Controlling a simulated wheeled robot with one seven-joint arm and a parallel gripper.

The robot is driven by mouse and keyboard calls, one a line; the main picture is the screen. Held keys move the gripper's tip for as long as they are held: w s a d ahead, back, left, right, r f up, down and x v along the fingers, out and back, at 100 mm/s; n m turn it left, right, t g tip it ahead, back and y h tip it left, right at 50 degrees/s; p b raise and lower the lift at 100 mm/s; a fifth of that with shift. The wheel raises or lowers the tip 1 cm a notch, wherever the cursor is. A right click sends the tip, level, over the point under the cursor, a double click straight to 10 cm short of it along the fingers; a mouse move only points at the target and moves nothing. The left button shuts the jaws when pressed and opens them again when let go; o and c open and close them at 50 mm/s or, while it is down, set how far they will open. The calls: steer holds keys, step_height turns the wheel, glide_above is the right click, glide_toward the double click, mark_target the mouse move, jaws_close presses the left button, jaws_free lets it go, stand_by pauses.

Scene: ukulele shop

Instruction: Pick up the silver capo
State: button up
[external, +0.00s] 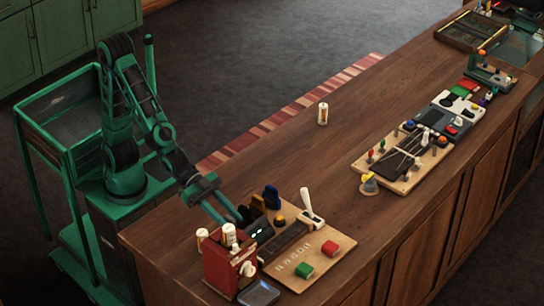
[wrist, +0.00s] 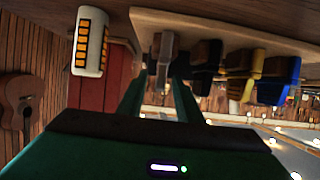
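A grey, silver-looking clip (wrist: 165,45), which appears to be the silver capo, stands in a row of clips in the wrist view. My gripper (wrist: 162,72) has its two green fingers apart, pointing at this clip, which shows between the fingertips. I cannot tell whether the fingers touch it. In the external view my gripper (external: 229,217) reaches low over the near end of the counter, beside the red box. The silver clip cannot be picked out there, among the fingers and nearby items.
A red box (external: 229,267) and white bottles (external: 229,234) crowd my gripper. A wooden board (external: 325,262) holds red and green blocks. Black, yellow and blue clips (wrist: 280,82) stand right of the silver one.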

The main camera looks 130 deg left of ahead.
jaws_close()
steer(key=shift+r, duration=0.1)
